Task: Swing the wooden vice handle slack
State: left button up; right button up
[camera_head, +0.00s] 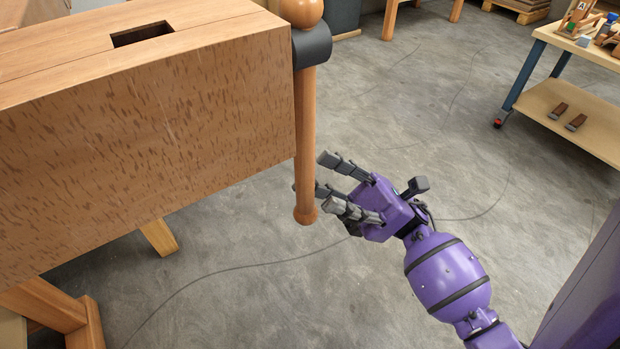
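The wooden vice handle (306,140) hangs upright at the right end of the bench, with a round knob (301,12) at its top and another (305,215) at its bottom. It passes through a dark grey vice screw head (312,46). My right gripper (323,182) is just right of the handle's lower half, its dark fingers spread and pointing left. One fingertip appears to show behind the handle; the others end short of it in the picture. Whether any finger touches the handle I cannot tell. My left gripper is not in view.
The thick wooden bench (140,140) with a rectangular slot on top fills the left. A wheeled cart (570,108) with blue legs stands at upper right, bearing small blocks and tools. The grey floor (430,110) between them is clear apart from thin dark lines.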

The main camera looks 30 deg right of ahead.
jog(key=v, duration=0.6)
jog(key=shift+d+f, duration=0.15)
jog(key=shift+f, duration=0.05)
